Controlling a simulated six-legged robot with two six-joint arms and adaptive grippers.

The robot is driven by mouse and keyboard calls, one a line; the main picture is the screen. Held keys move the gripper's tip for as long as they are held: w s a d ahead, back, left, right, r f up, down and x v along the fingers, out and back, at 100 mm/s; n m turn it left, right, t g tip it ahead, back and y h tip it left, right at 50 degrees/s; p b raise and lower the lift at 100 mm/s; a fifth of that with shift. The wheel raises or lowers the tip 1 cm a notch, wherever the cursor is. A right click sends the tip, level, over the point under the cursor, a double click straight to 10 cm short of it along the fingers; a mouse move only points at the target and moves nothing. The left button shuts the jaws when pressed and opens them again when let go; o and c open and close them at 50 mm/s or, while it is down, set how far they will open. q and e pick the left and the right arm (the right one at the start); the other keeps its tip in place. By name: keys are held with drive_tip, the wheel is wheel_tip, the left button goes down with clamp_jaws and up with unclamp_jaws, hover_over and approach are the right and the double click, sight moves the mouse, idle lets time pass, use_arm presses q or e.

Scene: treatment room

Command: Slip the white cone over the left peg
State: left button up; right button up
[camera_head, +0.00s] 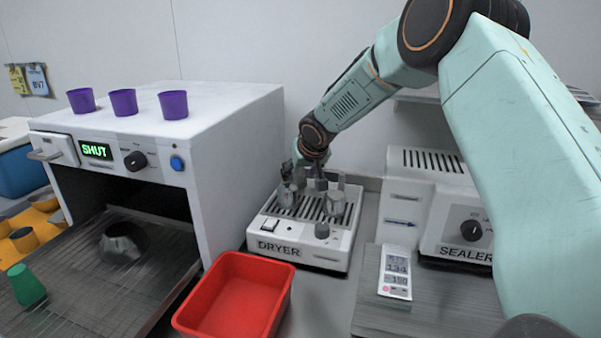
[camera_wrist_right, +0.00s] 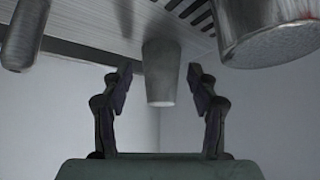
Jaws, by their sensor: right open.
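The dryer (camera_head: 270,248) stands at mid-bench with several grey, metallic tapered pieces on its slotted top. A left one (camera_head: 287,196) and a right one (camera_head: 335,204) show in front. I cannot tell which are pegs and which are cones, and none looks plainly white. My right gripper (camera_head: 316,182) is over the dryer top, partly hidden among these pieces. In the right wrist view my right gripper (camera_wrist_right: 160,90) is open, with a grey tapered piece (camera_wrist_right: 161,72) between and beyond its fingers, apart from both. A larger piece (camera_wrist_right: 268,30) is at the right. My left gripper is not seen.
A white oven (camera_head: 235,140) with several purple cups (camera_head: 123,103) on top stands left. A red bin (camera_head: 240,300) sits before the dryer. The sealer (camera_head: 450,225) is right.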

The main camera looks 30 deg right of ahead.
drive_tip(key=shift+w+f, duration=0.2)
drive_tip(key=shift+w, duration=0.05)
drive_tip(key=b+v, duration=0.1)
drive_tip(key=v, duration=1.1)
drive_tip(key=shift+r, duration=0.15)
